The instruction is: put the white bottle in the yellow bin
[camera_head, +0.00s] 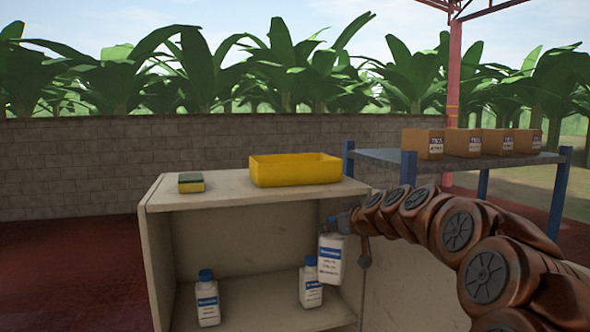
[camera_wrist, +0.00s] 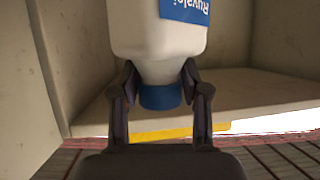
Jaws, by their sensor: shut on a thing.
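A white bottle with a blue cap and blue label (camera_head: 331,259) hangs from my gripper (camera_head: 345,224) at the front of the open cabinet. In the wrist view, the two fingers of my gripper (camera_wrist: 159,82) are shut around the neck of the bottle (camera_wrist: 155,28), just by its blue cap. The yellow bin (camera_head: 295,172) stands on the cabinet top, above and to the left of my gripper. Its inside floor is hidden.
Two similar bottles stand in the cabinet (camera_head: 250,192): one at left (camera_head: 207,303), one (camera_head: 311,287) partly behind the held bottle. A green-yellow sponge (camera_head: 191,182) lies on top at left. A table (camera_head: 480,163) with several boxes is at right.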

